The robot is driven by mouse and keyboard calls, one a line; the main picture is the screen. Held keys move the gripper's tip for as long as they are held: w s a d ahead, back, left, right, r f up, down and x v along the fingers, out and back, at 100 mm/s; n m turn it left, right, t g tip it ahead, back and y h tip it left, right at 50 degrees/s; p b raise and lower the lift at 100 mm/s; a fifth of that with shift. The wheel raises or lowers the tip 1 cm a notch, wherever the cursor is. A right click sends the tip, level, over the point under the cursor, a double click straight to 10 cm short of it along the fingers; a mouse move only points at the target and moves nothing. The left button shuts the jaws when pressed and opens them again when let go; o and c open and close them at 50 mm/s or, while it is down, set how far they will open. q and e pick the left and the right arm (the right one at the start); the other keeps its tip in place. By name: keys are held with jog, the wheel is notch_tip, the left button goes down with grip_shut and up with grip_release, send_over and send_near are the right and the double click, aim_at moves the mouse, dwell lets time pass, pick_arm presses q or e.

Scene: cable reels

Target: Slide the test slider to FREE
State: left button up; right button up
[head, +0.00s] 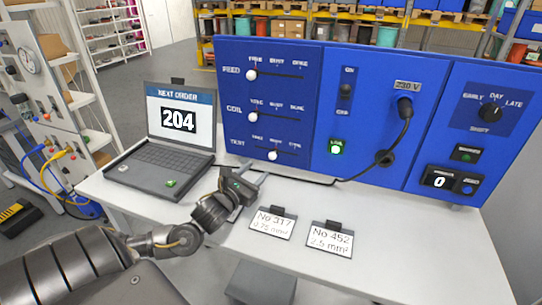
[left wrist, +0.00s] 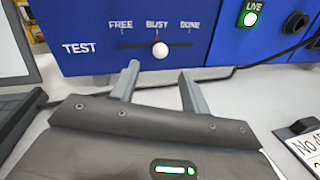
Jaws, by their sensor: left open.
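The test slider is the lowest of the three sliders on the blue panel, and its white knob (head: 272,155) sits on a dark slot. In the left wrist view the knob (left wrist: 160,51) stands under the BUSY mark, with FREE to its left and DONE to its right. My left gripper (head: 254,177) is open and empty, in front of and below the test slider. In the left wrist view its two fingers (left wrist: 160,76) point toward the panel, one on each side below the knob, apart from it. My right gripper is not in view.
The FEED knob (head: 252,75) and COIL knob (head: 253,115) sit above, both near FREE. A laptop (head: 160,140) showing 204 stands left. Cards No 317 (head: 273,222) and No 452 (head: 330,238) lie on the table.

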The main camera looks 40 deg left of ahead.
aim_at(270, 158)
pick_arm(q)
jog(key=w+p, duration=0.1)
jog(key=w, duration=0.1)
jog(key=w+p, duration=0.1)
jog(key=w, duration=0.2)
jog(key=w+a, duration=0.1)
jog(key=w, duration=0.1)
jog(key=shift+w+r+p, duration=0.1)
jog(key=shift+w+p, duration=0.3)
jog(key=shift+w+a, duration=0.1)
jog(key=shift+w, duration=0.45)
jog(key=shift+w+f, duration=0.1)
jog(key=shift+f, duration=0.1)
grip_shut()
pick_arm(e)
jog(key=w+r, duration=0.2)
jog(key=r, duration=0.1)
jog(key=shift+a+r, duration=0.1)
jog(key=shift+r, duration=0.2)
